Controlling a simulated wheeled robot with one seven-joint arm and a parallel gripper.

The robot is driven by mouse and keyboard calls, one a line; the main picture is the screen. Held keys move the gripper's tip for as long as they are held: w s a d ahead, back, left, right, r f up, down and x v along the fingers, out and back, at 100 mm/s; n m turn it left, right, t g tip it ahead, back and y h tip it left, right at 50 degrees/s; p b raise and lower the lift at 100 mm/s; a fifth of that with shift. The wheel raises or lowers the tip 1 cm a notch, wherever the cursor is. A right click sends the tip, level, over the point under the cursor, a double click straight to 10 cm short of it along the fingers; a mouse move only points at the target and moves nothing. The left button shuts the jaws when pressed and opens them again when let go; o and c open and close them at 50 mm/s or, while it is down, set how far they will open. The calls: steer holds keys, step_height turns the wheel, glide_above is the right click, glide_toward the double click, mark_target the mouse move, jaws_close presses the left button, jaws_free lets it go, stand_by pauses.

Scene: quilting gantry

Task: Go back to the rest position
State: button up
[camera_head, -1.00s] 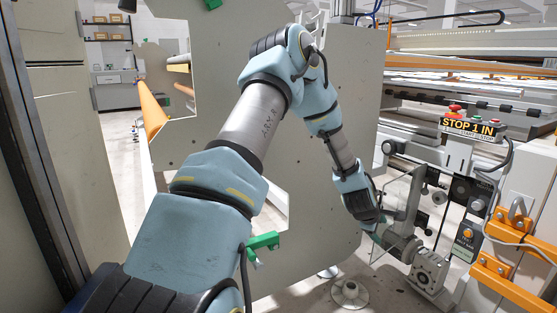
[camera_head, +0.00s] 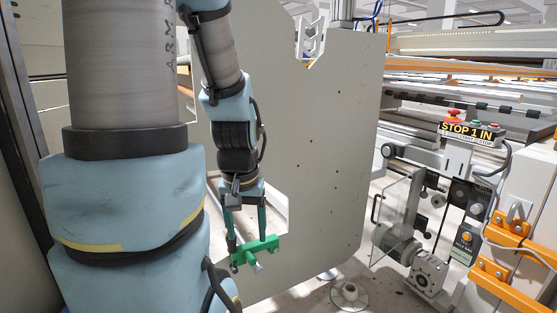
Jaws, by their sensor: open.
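My gripper (camera_head: 246,235) hangs from my arm left of the picture's middle, pointing down. Its two fingers are apart, and I see nothing held between them. In the picture the fingertips overlap or come right above a green fitting (camera_head: 268,243) with a short pale tip. I cannot tell whether they touch it. My own upper arm fills the left foreground and hides what is behind it. No marker shows a rest position.
A large grey side plate (camera_head: 325,150) stands behind my gripper. At right are a clear-guarded motor unit (camera_head: 428,272), a "STOP 1 IN" sign (camera_head: 470,130) and orange brackets (camera_head: 512,290). A round machine foot (camera_head: 349,296) stands on the floor.

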step_height(320, 180, up, 31)
steer(key=p, duration=2.9)
steer(key=shift+r+p, duration=0.2)
steer(key=shift+p, duration=0.2)
